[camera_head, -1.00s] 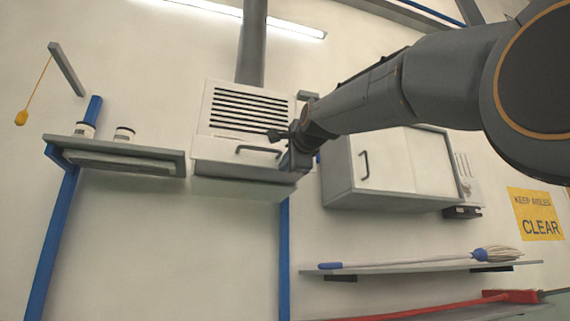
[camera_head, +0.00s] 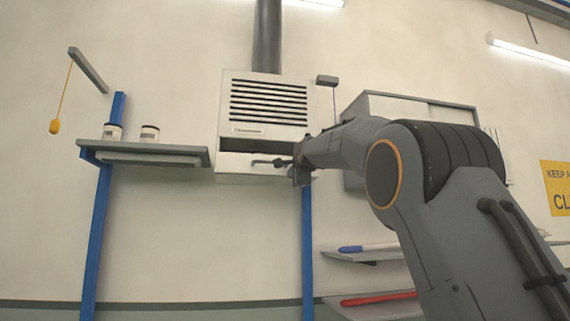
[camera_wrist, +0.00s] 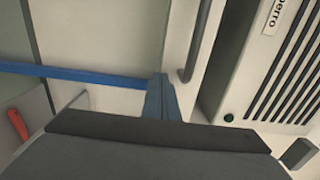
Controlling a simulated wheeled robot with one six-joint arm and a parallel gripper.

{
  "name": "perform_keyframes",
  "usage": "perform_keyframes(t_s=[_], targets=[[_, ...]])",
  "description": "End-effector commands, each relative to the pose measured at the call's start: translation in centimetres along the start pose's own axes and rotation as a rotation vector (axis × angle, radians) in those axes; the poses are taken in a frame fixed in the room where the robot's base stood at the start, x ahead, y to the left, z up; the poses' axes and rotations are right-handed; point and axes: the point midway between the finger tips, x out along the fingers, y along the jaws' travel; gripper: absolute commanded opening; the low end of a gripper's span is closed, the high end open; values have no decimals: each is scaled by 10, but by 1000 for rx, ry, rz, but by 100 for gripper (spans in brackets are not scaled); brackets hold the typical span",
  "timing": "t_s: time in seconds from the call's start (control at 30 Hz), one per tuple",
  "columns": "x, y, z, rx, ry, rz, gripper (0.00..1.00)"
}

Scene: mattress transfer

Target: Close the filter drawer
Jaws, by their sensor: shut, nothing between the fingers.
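The white filter drawer (camera_head: 232,164) is at the bottom of the louvred wall unit (camera_head: 268,103). A dark gap shows between the drawer front and the unit, so the drawer stands open. My gripper (camera_head: 294,170) is at the drawer's right end, in front of it; a dark bar at its left may be the handle, but they overlap here. In the wrist view, my gripper's fingers (camera_wrist: 160,90) are shut and empty beside the drawer front (camera_wrist: 180,45). The dark handle (camera_wrist: 202,38) is right of them. Whether the fingers touch the drawer I cannot tell.
A shelf (camera_head: 150,150) with two jars is left of the unit. A cabinet (camera_head: 362,104) is to the right, partly behind my arm. Blue posts (camera_head: 308,240) stand below. Bare wall lies between the posts.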

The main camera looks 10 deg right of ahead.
Motion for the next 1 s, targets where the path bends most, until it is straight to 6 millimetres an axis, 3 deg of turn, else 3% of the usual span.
perform_keyframes(t_s=[0.67, 1.0], targets=[[3, -3, 2, 1, -2, -9, 0], [-40, 0, 1, 0, -2, -3, 0]])
